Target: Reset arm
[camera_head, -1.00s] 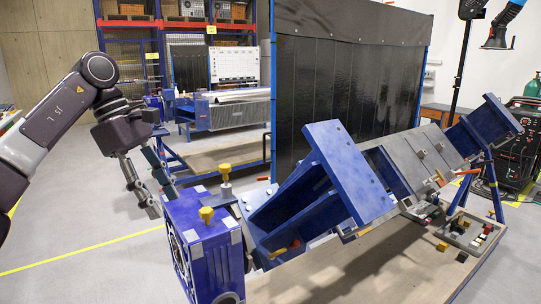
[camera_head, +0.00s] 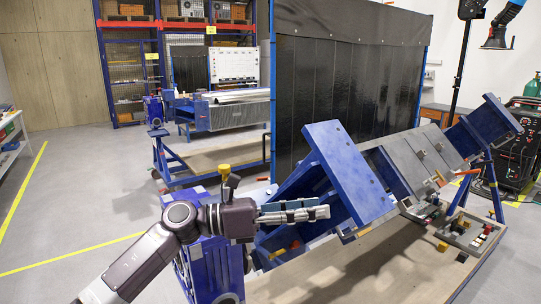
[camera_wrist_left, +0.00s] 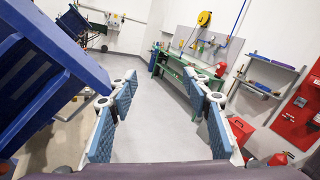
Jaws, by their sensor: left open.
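My left gripper (camera_head: 322,211) reaches in from the lower left in the head view. It points right, in front of the blue rotary jig (camera_head: 345,165), and overlaps the jig's near frame there. Its fingers look empty; whether they touch the jig cannot be told. A blue jig part (camera_wrist_left: 45,80) stands close on the left of that view. My right gripper is in neither view.
The jig's blue end box (camera_head: 205,265) stands behind my left forearm. A dark screen (camera_head: 345,95) rises behind the jig. The wrist view shows open floor (camera_wrist_left: 155,130), a green workbench (camera_wrist_left: 178,68) and a red cabinet (camera_wrist_left: 300,105) at the right.

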